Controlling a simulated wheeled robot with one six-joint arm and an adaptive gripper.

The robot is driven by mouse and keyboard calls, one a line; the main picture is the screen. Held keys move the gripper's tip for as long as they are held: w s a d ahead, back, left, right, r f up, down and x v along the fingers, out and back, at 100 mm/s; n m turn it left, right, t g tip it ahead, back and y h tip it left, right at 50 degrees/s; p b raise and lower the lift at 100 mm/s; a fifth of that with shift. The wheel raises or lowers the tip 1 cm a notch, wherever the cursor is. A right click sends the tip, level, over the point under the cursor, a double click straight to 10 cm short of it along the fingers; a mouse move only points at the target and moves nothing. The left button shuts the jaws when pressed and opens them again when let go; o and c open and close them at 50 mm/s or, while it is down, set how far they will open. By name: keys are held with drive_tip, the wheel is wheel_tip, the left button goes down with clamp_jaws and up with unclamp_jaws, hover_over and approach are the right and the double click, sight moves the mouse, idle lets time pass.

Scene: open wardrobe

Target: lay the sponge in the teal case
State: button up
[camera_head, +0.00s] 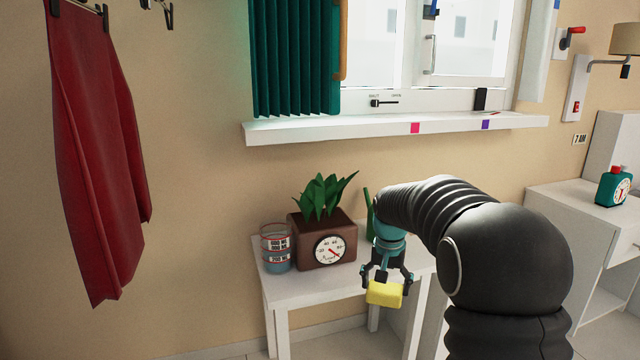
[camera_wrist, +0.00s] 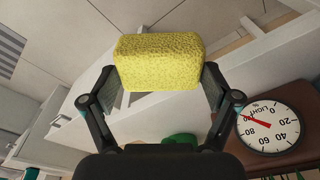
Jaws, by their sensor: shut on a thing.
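My gripper (camera_head: 386,286) is shut on a yellow sponge (camera_head: 384,294), held in front of the small white table near its right side. In the wrist view the sponge (camera_wrist: 160,62) sits between the two fingers of my gripper (camera_wrist: 160,80), with a finger against each end. I cannot make out a teal case in either view.
A white table (camera_head: 300,283) bears a brown planter (camera_head: 316,247) with a dial and a measuring cup (camera_head: 276,247). A white windowsill (camera_head: 350,128) is above.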

drive_tip(key=s+f+n, duration=0.1)
drive_tip(key=s+f, duration=0.4)
drive_tip(key=f, duration=0.7)
drive_tip(key=s+f+n, duration=0.2)
drive_tip(key=s+f, duration=0.4)
drive_tip(key=f, duration=0.7)
drive_tip(key=shift+f+n, duration=0.15)
drive_tip(key=shift+n, duration=0.15)
drive_tip(key=shift+d, duration=0.1)
